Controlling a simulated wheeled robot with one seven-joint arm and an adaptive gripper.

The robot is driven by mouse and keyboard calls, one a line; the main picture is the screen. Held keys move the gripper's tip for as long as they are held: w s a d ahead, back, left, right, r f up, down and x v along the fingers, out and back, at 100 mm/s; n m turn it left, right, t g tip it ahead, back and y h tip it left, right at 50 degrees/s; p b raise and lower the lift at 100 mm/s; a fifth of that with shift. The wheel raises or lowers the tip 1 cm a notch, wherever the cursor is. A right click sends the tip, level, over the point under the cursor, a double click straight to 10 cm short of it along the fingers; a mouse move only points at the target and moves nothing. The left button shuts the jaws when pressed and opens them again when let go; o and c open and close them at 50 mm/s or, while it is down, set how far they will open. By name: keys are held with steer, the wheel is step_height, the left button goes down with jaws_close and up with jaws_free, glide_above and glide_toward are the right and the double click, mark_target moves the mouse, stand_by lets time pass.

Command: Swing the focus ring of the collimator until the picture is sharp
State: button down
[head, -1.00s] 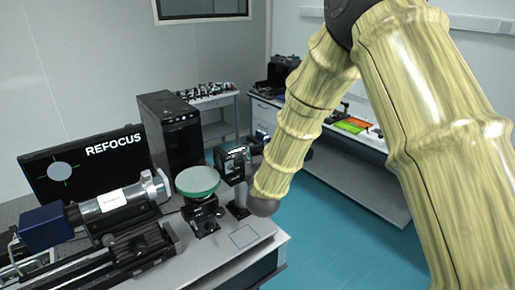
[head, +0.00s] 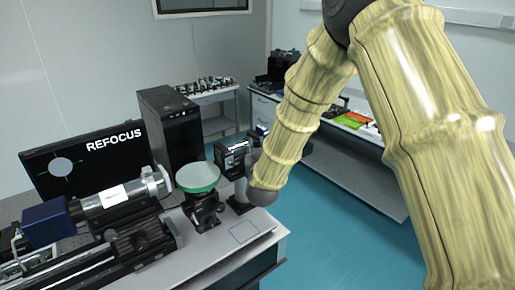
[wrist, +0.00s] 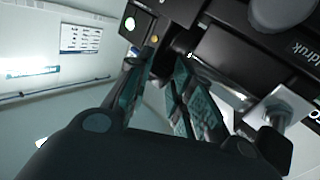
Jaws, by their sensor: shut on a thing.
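The collimator seems to be the silver tube (head: 118,196) with a blue box (head: 46,222) at its left end, in the head view. The monitor (head: 50,150) shows REFOCUS and a pale grey disc on a green cross. My gripper, at the far end of my arm by a black unit (head: 233,154), is mostly hidden in the head view. In the wrist view my gripper (wrist: 158,85) has two dark green fingers beside a black housing (wrist: 225,50) with pale lettering. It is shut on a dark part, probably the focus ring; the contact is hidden.
A green-rimmed disc on a black mount (head: 198,178) stands between the tube and my arm. A black computer tower (head: 172,130) stands behind. A side bench (head: 355,165) stands beyond the blue floor.

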steer(key=shift+w+a+r+n+g+h+p, duration=0.1)
steer(key=shift+w+a+r+n+g+p, duration=0.1)
steer(key=shift+r+n+g+p, duration=0.35)
steer(key=shift+w+a+r+n+g+h+p, duration=0.15)
steer(key=shift+w+r+g+p, duration=0.1)
steer(key=shift+g+p, duration=0.55)
steer(key=shift+w+a+r+n+g+h+p, duration=0.1)
steer(key=shift+w+a+r+n+g+p, duration=0.25)
steer(key=shift+p, duration=0.5)
steer(key=shift+s+d, duration=0.1)
steer(key=shift+d, duration=0.15)
steer(key=c, duration=1.2)
jaws_free()
steer(key=shift+c, duration=0.2)
steer(key=shift+r, duration=0.1)
step_height(320, 180, up, 10)
